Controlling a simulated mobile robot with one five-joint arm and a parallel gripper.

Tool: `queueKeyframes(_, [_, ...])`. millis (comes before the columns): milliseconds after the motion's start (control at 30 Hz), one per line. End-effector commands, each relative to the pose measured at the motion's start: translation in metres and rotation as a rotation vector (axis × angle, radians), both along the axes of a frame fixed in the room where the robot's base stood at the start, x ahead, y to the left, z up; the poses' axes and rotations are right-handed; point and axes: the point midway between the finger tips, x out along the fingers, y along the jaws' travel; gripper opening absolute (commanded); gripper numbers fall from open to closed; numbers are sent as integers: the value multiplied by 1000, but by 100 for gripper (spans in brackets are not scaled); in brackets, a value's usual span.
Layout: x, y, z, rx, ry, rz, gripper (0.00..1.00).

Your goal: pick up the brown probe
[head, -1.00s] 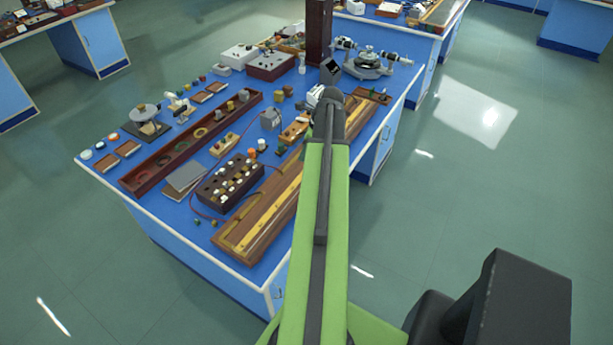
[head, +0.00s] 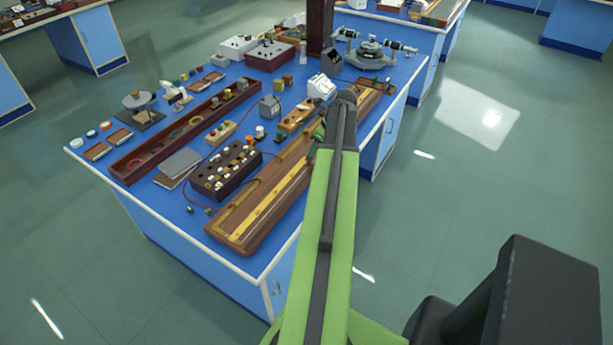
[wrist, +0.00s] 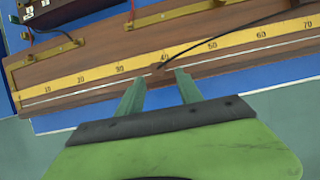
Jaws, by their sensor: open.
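In the wrist view, a small dark brown piece that looks like the probe (wrist: 157,68) lies on the slide-wire board near the scale's 40 mark, with a black lead running off to the upper right. My gripper (wrist: 160,76) is open, its two green fingers apart and pointing at the board's near edge. The probe shows just beyond the gap between the fingertips, and nothing is between them. In the head view the wooden board (head: 240,228) lies along the bench's right edge.
A dark box with several knobs (head: 226,169) stands left of the board. A white meter (head: 321,86) and a wooden key block (head: 296,117) stand beyond it. A spectrometer (head: 371,54) is at the far right. Open floor lies right of the bench (head: 262,262).

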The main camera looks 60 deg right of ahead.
Motion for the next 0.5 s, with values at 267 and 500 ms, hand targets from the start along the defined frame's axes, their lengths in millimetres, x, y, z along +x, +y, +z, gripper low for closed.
queueKeyframes(267, [6,0,-15,-1,0,0,43])
queueKeyframes(500, [25,1,-53,-1,0,0,43])
